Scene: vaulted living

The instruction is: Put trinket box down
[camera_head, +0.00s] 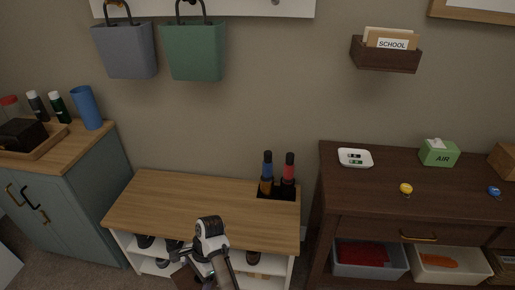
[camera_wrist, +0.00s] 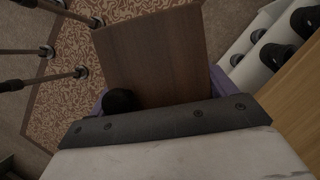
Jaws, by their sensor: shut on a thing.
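The trinket box (camera_wrist: 155,55) is a plain brown wooden block in the wrist view, filling the upper middle. My gripper (camera_wrist: 160,95) is shut on it, with a purple finger pad at each side. A dark round knob or part shows at the box's lower left. In the head view my gripper (camera_head: 183,262) is at the bottom centre, in front of the wooden bench top (camera_head: 190,207). Only a dark brown bit of the box shows below it there. The box appears held over the floor in front of the bench; its underside is hidden.
The bench top is clear except for two bottles (camera_head: 278,175) in a dark holder at its right. Shoes (camera_wrist: 277,55) stand on the bench's white shelves. A dark dresser (camera_head: 370,200) at right holds a white tray (camera_head: 355,158) and a green tissue box (camera_head: 438,153). A patterned rug (camera_wrist: 60,110) lies below.

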